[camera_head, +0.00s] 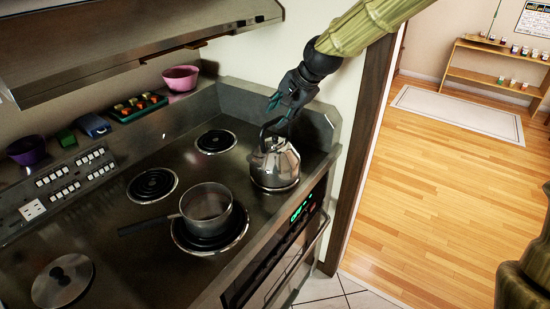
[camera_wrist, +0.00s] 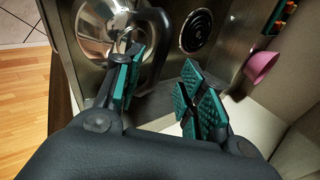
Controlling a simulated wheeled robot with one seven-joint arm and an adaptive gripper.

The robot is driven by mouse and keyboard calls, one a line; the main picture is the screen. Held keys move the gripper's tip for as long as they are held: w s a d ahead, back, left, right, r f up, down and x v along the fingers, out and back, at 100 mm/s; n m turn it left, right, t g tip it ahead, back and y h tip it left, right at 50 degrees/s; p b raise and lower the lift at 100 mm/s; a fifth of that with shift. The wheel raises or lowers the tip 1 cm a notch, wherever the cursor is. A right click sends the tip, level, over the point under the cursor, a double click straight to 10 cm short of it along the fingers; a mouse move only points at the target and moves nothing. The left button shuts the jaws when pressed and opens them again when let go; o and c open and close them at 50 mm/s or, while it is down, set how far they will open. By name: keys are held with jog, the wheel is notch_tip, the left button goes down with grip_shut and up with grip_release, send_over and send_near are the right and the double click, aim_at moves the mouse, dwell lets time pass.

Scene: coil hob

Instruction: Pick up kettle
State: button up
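The shiny steel kettle (camera_head: 275,164) stands upright on the right side of the coil hob (camera_head: 110,255), its dark handle arching over the top. My gripper (camera_head: 280,103) is just above the kettle, close to the handle. In the wrist view my gripper (camera_wrist: 160,85) is open, with teal pads apart. The kettle (camera_wrist: 92,25) shows at the upper left there, and its dark handle (camera_wrist: 163,40) curves down behind the left finger and the gap. I cannot tell whether a finger touches the handle. Nothing is clearly clamped between the pads.
A pot (camera_head: 206,203) with a long dark handle sits on the front coil, left of the kettle. A pink bowl (camera_head: 181,78) and a food tray (camera_head: 137,106) rest on the back ledge. The range hood (camera_head: 120,45) overhangs the back. Wooden floor (camera_head: 440,190) lies open to the right.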

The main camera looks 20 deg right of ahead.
aim_at(276, 120)
jog(key=shift+s+f, duration=0.1)
jog(key=shift+f, duration=0.05)
jog(key=p+x, duration=0.1)
jog(key=x, duration=0.2)
jog(key=shift+w+f, duration=0.25)
jog(key=shift+w, duration=0.05)
jog(key=shift+a+f+p, duration=0.15)
jog(key=shift+f+p, duration=0.15)
jog(key=shift+f, duration=0.05)
jog(key=shift+w+f, duration=0.2)
jog(key=shift+r, duration=0.15)
grip_shut()
